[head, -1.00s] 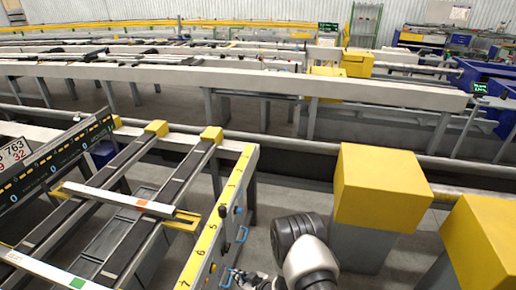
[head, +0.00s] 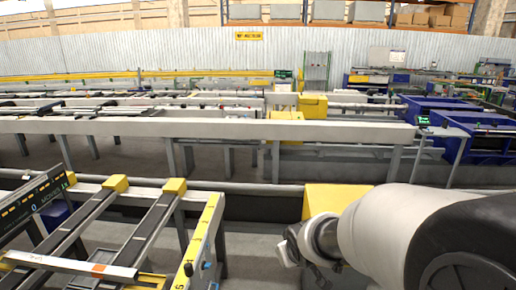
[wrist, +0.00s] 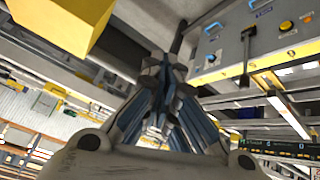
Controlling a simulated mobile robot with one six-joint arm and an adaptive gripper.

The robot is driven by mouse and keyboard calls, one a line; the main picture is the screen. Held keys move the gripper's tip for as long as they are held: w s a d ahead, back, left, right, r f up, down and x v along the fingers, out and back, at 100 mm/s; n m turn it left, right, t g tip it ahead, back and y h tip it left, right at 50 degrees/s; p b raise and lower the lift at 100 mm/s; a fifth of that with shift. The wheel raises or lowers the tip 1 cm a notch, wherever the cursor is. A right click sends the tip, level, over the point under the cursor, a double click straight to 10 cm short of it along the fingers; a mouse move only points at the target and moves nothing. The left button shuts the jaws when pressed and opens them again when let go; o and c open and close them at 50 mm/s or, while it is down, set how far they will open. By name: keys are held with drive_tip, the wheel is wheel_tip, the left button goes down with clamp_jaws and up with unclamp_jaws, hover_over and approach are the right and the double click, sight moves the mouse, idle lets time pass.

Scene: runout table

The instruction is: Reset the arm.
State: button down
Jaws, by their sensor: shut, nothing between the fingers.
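My gripper (wrist: 168,72) shows in the middle of the wrist view, its dark and bluish fingers together with nothing between them. My arm (head: 385,235) reaches in from the lower right of the head view, its pale link large and close to the camera. Its far end points left, above the aisle floor near a yellow block. The fingers cannot be made out in the head view. The wrist view is strongly tilted.
A yellow block (head: 335,198) stands behind my arm; a yellow block (wrist: 62,28) also fills the wrist view's upper left. The runout table's yellow numbered rail (head: 200,240) is at left. A grey control panel (wrist: 230,45) with buttons is at the wrist view's upper right. A long pale beam (head: 210,130) crosses behind.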

drive_tip(key=s+d+r+m+g, duration=0.1)
drive_tip(key=s+d+r, duration=0.1)
drive_tip(key=s, duration=0.7)
drive_tip(key=s+d+r+m, duration=0.2)
drive_tip(key=s+r, duration=0.1)
drive_tip(key=s, duration=0.6)
drive_tip(key=s+d+r+m+g, duration=0.1)
drive_tip(key=s+d+r, duration=0.1)
drive_tip(key=s, duration=0.8)
drive_tip(key=shift+r+g+h, duration=0.3)
drive_tip(key=shift+r, duration=0.35)
drive_tip(key=shift+w, duration=0.1)
idle(2.5)
